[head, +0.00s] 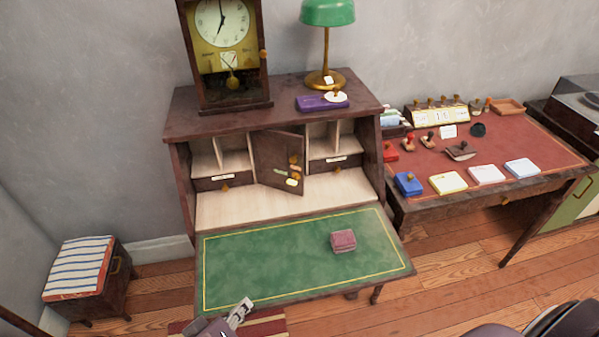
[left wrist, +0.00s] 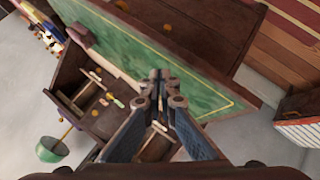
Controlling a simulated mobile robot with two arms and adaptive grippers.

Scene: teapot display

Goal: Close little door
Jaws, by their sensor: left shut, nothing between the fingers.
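The little door (head: 280,162) is a dark wooden panel in the middle of the writing desk's cubby row. It stands partly open, swung out toward the front, with small brass fittings and a pale tag near its right edge. My left gripper (head: 241,310) is shut and empty at the front left edge of the green fold-down leaf (head: 290,255), well short of the door. Its fingers also show shut in the left wrist view (left wrist: 160,80). My right gripper is not in view.
A small mauve box (head: 343,241) lies on the leaf. A clock (head: 225,50), a green lamp (head: 327,15) and a purple box (head: 321,102) stand on top. A side desk (head: 440,165) with stamps is at right, a striped stool (head: 80,270) at left.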

